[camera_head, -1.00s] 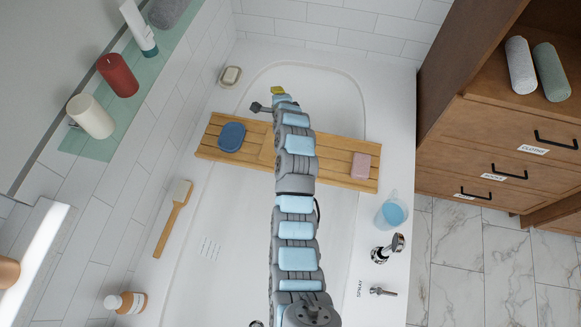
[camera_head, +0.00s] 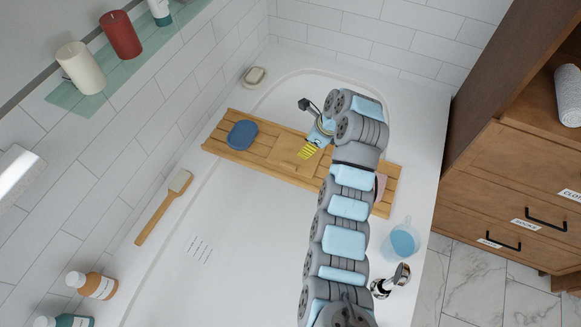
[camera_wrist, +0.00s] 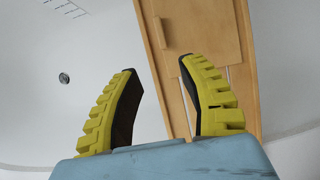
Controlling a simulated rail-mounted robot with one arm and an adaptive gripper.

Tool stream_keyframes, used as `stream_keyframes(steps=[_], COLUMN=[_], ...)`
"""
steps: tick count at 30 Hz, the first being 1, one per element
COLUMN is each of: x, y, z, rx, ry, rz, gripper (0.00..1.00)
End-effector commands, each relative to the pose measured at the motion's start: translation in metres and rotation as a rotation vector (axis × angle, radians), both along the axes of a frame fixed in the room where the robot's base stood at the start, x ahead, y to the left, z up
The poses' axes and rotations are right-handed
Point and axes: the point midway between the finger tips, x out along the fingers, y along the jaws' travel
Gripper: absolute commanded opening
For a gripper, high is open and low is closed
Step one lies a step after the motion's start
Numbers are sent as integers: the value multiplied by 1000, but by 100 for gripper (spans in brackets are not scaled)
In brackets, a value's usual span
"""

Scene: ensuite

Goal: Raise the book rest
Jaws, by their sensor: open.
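The book rest (camera_head: 285,148) is a flat wooden panel in the middle of the wooden bath tray (camera_head: 223,136), and it lies level with the tray. In the wrist view the book rest (camera_wrist: 208,28) shows beyond the fingers, with a small raised wooden strip near its left edge. My gripper (camera_head: 309,151) has yellow ridged fingertips and is over the right part of the panel. In the wrist view my gripper (camera_wrist: 162,85) is open with nothing between the fingers. My arm hides the tray's right-middle part; whether the fingers touch the panel cannot be told.
A blue oval item (camera_head: 242,134) lies on the tray's left end. A pink block (camera_head: 380,186) at its right end is partly behind my arm. A brush (camera_head: 164,208) lies on the left rim. The tub is otherwise empty.

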Motion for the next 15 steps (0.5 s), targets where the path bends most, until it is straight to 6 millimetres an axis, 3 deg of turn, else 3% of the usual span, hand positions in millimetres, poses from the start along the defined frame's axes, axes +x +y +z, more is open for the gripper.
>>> stream_keyframes(steps=[15], x=[13], y=[31], z=[-83], rx=[0], ry=[0], rz=[1], gripper=[41])
